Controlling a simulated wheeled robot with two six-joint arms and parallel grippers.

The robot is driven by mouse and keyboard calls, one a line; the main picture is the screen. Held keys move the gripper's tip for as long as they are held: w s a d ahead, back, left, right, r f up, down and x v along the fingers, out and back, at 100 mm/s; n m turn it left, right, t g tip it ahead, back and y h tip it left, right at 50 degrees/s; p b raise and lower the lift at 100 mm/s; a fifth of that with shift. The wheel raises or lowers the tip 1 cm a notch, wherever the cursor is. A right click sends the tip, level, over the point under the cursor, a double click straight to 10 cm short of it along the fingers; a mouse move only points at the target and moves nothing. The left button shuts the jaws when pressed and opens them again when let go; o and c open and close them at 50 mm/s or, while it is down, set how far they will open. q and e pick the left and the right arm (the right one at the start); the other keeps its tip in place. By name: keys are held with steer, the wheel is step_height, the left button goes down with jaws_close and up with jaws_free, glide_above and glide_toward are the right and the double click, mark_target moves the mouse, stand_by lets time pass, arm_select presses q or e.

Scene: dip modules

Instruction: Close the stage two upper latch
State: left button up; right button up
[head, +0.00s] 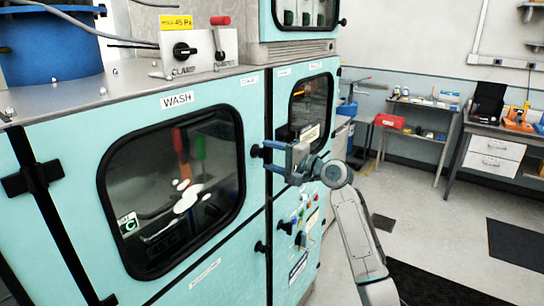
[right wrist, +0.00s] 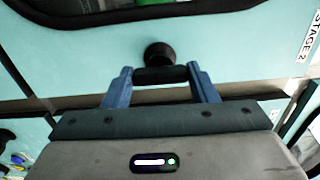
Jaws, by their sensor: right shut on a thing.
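The stage two upper latch is a black latch on the right edge of the teal WASH door (head: 70,137). Its round knob (right wrist: 158,53) and short dark handle (right wrist: 160,74) show in the right wrist view. My right gripper (head: 268,153) reaches it from the right in the head view. Its two blue fingers (right wrist: 160,80) are shut on the latch handle, one at each end. The handle lies parallel to the door seam in the wrist view. The gripper body hides part of the seam. A STAGE 2 label (right wrist: 308,38) is on the same door. My left gripper is not in view.
Another black latch (head: 260,246) is lower down. A control panel with coloured buttons (head: 303,215) is close below my right gripper. A neighbouring windowed door (head: 309,100) is to the right. Free floor and workbenches (head: 500,140) lie further right.

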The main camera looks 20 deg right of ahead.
steer(key=o, duration=1)
steer(key=shift+d, duration=0.1)
steer(key=shift+s+d+f+b, duration=0.15)
steer(key=shift+s+d+b, duration=0.05)
steer(key=shift+s+b, duration=0.15)
steer(key=shift+b+v, duration=2.15)
steer(key=shift+v, duration=2.8)
